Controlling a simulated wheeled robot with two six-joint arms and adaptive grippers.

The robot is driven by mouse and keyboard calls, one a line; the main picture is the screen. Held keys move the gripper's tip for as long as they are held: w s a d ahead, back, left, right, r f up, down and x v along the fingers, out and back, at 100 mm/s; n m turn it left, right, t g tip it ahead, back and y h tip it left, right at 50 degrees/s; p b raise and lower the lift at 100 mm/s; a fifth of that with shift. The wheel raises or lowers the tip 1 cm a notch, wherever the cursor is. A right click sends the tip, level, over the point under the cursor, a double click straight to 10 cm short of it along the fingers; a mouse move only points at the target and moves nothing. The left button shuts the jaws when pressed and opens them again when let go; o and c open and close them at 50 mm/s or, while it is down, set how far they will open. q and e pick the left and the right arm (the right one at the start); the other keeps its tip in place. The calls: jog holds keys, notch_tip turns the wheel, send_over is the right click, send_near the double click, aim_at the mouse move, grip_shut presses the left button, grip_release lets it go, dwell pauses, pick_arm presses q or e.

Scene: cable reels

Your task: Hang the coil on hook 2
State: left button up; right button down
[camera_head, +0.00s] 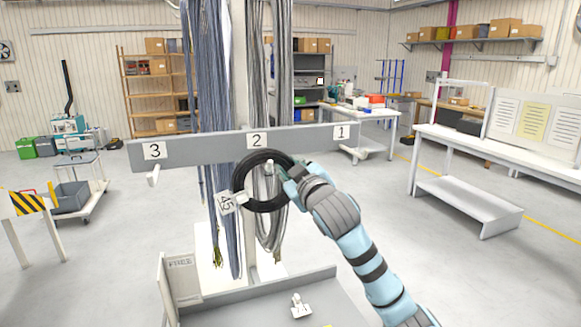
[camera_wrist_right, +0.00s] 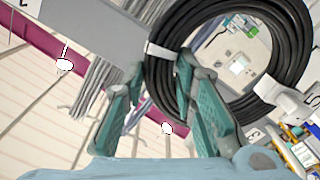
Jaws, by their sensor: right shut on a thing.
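The black coil (camera_head: 267,206) is a ring of cable with a white tag marked 45 (camera_head: 227,203) at its lower left. My right gripper (camera_head: 289,177) is shut on the coil's right side and holds it upright in front of the rail (camera_head: 205,147), just below label 2 (camera_head: 257,140). A white peg tip, hook 2 (camera_head: 269,168), shows inside the ring's opening; I cannot tell how far it passes through. In the wrist view the coil (camera_wrist_right: 163,88) passes between the fingers of the right gripper (camera_wrist_right: 160,72). My left gripper is out of view.
Hook 3 (camera_head: 153,177) and hook 1 (camera_head: 360,155) are bare. Blue-grey cable bundles (camera_head: 212,90) and grey ones (camera_head: 284,60) hang behind the rail. A grey tray base (camera_head: 245,305) lies below. A white bench (camera_head: 465,150) stands to the right.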

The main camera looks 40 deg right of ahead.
jog(key=shift+r, duration=0.1)
jog(key=c, duration=0.6)
grip_release()
jog(key=shift+s, duration=0.15)
